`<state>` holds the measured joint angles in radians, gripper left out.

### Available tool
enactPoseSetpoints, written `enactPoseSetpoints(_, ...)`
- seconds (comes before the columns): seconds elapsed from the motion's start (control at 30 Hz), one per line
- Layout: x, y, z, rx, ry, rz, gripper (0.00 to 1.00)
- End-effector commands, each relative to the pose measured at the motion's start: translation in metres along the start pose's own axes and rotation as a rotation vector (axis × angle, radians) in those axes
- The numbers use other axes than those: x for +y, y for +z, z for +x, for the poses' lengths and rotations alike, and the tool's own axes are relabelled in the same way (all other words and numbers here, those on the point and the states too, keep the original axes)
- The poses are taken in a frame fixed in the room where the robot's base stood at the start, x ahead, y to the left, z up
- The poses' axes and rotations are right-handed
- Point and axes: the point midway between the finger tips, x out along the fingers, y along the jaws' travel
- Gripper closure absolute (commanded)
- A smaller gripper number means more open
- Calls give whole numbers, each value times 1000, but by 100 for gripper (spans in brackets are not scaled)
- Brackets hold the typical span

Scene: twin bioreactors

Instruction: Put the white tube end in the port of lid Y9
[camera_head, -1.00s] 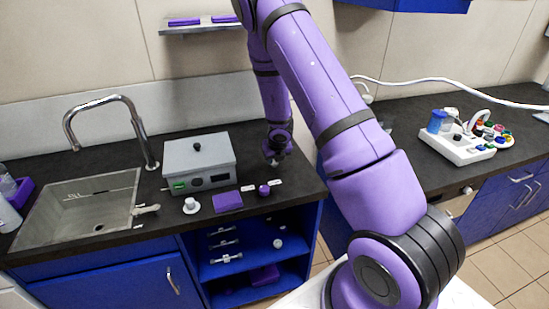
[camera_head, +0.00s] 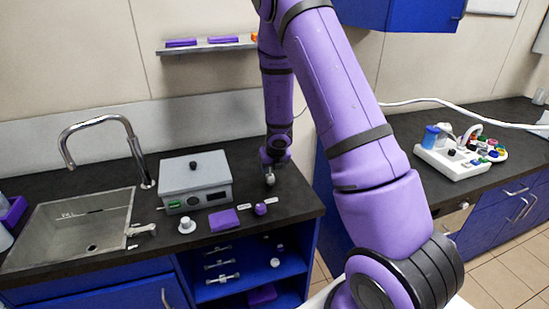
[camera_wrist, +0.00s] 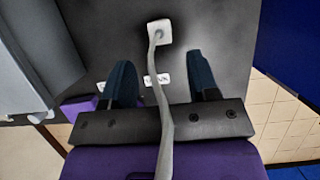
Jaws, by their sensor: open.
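My gripper (camera_head: 270,172) is low over the right end of the dark counter, to the right of a grey box. In the wrist view its two dark blue fingers (camera_wrist: 160,88) are apart. A whitish tube (camera_wrist: 165,115) runs from a small white square fitting (camera_wrist: 159,32) on the counter, down the picture between the fingers and across the gripper body. I cannot tell whether it lies within the jaws. A small label (camera_wrist: 157,79) shows between the fingers, too blurred to read. I cannot make out lid Y9 by its name in either view.
The grey box (camera_head: 196,181), a white round piece (camera_head: 187,225), a purple block (camera_head: 223,219) and a small purple piece (camera_head: 260,209) stand left of my gripper. A sink (camera_head: 75,228) is further left. A white tray (camera_head: 452,163) with coloured parts stands on the right counter.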

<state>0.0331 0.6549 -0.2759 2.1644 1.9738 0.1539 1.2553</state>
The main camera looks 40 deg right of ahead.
Motion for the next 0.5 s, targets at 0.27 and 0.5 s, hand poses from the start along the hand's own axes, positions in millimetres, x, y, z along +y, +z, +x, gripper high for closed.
enactPoseSetpoints(0.27,-1,-1,-32,3,1,4,46)
enactPoseSetpoints(0.5,-1,-2,-41,8,4,7,46)
